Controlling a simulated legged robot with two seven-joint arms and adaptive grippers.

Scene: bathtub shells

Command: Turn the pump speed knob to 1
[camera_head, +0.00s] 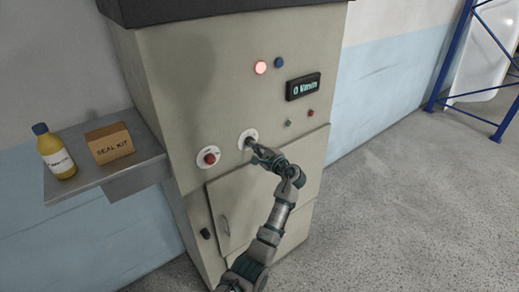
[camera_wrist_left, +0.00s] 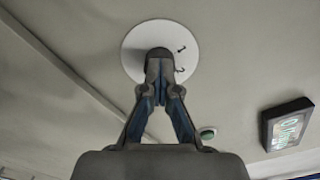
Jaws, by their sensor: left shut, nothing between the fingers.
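The pump speed knob (camera_wrist_left: 157,52) is a dark, short knob at the middle of a round white dial plate (camera_wrist_left: 133,48). Small markings, apparently 1 and 2, show on the plate to the right of the knob in the left wrist view. In the head view the dial plate (camera_head: 243,136) is on the cabinet front, partly hidden by my gripper. My left gripper (camera_wrist_left: 160,72) is shut and empty, its fingertips together right at the knob's front. I cannot tell whether they touch it. The knob's pointer is hidden.
A side shelf holds a bottle (camera_head: 55,152) and a seal kit box (camera_head: 110,143).

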